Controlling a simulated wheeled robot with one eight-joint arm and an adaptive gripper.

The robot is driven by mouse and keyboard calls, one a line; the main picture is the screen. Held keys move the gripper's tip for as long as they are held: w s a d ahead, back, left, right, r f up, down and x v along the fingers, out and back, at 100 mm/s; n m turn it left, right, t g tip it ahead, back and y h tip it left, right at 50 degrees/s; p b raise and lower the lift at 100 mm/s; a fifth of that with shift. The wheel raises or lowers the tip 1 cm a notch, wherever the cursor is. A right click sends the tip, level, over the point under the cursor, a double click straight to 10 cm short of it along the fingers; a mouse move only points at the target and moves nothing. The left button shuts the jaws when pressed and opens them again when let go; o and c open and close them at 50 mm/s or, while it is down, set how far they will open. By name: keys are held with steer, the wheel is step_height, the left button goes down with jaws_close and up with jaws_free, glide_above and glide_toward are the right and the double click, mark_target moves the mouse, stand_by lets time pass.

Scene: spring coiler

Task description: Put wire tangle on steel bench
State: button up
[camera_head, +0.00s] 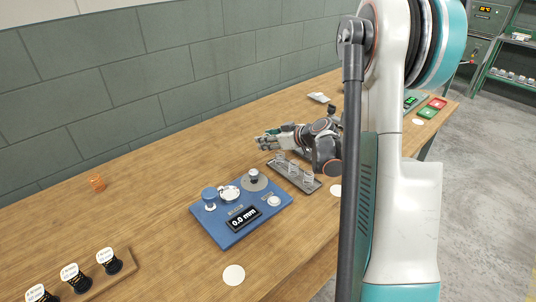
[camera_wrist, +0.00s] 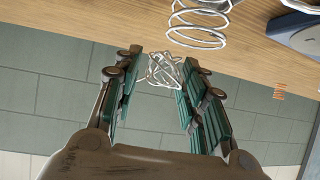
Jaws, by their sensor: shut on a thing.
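The wire tangle (camera_wrist: 163,71) is a small loose ball of shiny silver wire. In the wrist view it sits between the teal-padded fingertips of my gripper (camera_wrist: 160,74), and my gripper is shut on it. In the head view my gripper (camera_head: 267,142) is above the far part of the wooden bench top (camera_head: 150,225), near the wall and behind the spring tray. I cannot make out the tangle clearly there. The bench has a wooden top; I cannot tell from these views whether it is the steel bench.
A tray (camera_head: 309,187) with several upright springs stands just in front of my gripper. A blue gauge (camera_head: 229,236) reading 0.0 mm is nearer. A copper spring (camera_head: 97,183) stands at left, and a spool rack (camera_head: 104,279) is at front left. Bare wood lies between them.

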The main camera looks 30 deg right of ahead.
mark_target(268, 157)
steer(key=shift+f+b, duration=0.8)
steer(key=shift+f, duration=1.45)
steer(key=shift+f, duration=0.1)
steer(key=o, duration=1)
steer(key=shift+o, duration=0.2)
